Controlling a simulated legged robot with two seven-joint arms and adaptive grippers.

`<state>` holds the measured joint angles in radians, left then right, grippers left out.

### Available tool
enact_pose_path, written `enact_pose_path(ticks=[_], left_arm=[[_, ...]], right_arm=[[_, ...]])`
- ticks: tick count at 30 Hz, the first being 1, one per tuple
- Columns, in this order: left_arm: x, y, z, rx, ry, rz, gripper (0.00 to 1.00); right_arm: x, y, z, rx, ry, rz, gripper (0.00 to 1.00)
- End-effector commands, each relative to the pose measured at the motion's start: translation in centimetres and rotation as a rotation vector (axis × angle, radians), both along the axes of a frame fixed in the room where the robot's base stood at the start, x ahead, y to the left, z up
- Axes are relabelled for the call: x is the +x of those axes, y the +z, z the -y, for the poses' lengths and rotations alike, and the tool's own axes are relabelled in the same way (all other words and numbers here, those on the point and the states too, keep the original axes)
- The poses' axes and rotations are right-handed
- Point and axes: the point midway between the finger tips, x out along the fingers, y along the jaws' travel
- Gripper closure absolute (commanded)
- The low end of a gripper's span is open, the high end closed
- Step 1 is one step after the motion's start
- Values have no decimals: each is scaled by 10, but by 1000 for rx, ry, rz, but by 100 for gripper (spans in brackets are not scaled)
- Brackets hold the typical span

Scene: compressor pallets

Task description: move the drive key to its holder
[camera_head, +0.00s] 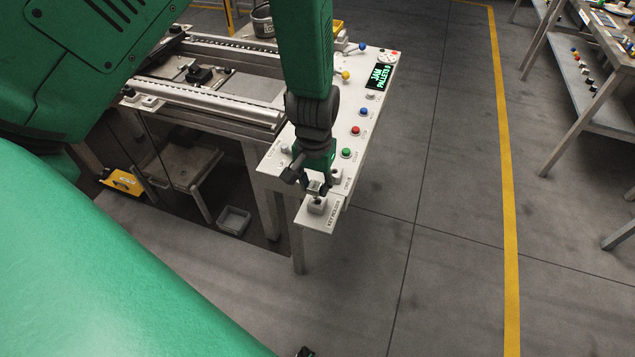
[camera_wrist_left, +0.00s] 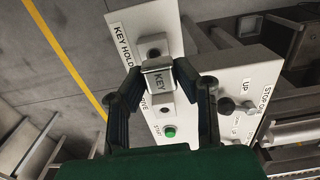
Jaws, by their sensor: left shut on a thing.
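My left gripper (camera_head: 318,183) is above the front corner of the white control panel and points down. In the left wrist view its two dark fingers (camera_wrist_left: 163,92) are shut on the drive key (camera_wrist_left: 160,80), a grey block lettered KEY. The key holder (camera_head: 317,206) is a grey block on a white plate lettered KEY HOLDER. In the wrist view the holder (camera_wrist_left: 153,47) shows a dark round opening just beyond the key. The key overlaps the holder's near edge in that view; whether they touch cannot be told. My right gripper is not recognisable in either view.
The panel has coloured buttons, including a green one (camera_head: 346,153) and a red one (camera_head: 356,131), and a lit display (camera_head: 379,76). A conveyor rail (camera_head: 205,107) lies left of it. Open floor with a yellow line (camera_head: 505,200) lies right.

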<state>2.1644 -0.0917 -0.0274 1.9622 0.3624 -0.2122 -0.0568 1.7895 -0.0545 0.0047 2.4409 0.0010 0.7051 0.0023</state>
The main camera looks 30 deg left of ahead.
Motion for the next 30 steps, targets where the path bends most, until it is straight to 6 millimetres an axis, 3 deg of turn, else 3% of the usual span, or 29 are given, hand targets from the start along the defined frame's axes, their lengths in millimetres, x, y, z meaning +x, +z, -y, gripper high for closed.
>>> enact_pose_path(ticks=[30], left_arm=[[0,0,5,0,-2,0,100]], right_arm=[[0,5,0,0,0,0,60]])
